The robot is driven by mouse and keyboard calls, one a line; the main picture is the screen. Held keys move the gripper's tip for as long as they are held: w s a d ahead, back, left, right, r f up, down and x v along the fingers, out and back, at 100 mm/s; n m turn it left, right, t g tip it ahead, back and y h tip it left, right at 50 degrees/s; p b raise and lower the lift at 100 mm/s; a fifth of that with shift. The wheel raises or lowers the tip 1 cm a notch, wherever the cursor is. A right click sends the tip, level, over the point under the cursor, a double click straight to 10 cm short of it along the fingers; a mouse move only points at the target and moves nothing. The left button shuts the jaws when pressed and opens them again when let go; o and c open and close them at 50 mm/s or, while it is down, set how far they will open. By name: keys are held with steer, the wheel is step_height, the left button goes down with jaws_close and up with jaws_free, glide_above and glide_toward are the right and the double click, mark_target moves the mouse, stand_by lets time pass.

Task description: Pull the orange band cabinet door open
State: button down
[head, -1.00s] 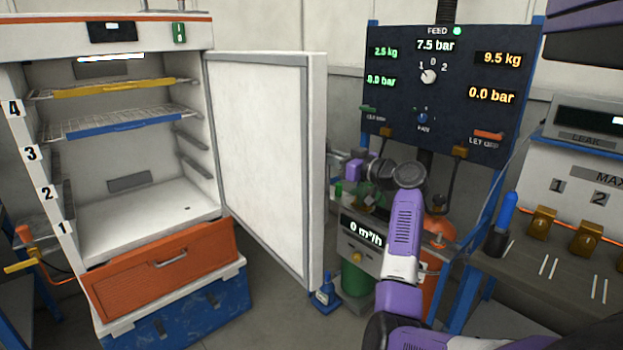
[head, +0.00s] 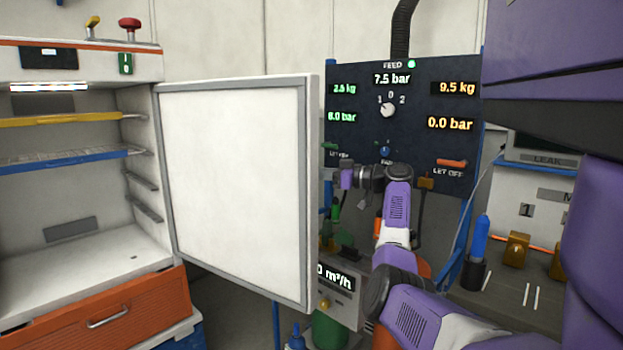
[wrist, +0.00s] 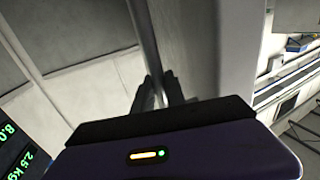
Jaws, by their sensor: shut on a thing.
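The cabinet with the orange band (head: 88,43) stands at the left in the head view. Its white door (head: 235,185) stands wide open, hinged at the cabinet's right side, with its inner face towards the head camera. My gripper (wrist: 160,92) is shut on the upright bar handle (wrist: 143,35) on the door's outer face (wrist: 205,45), in the wrist view. In the head view my purple wrist parts show just right of the door's free edge. The fingertips and handle are hidden behind the door there.
An orange drawer (head: 105,315) is below the cabinet opening. A dark gauge panel (head: 405,125) stands behind my arm. A flow meter box (head: 340,290) and a blue bottle (head: 295,338) are near the door's lower free corner. A bench (head: 500,290) is at the right.

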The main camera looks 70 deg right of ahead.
steer(key=shift+w+f, duration=0.15)
steer(key=c, duration=1.4)
jaws_free()
steer(key=shift+o, duration=0.2)
steer(key=s, duration=0.7)
steer(key=shift+s+a+b, duration=0.2)
steer(key=shift+s+b, duration=0.1)
steer(key=shift+s, duration=0.1)
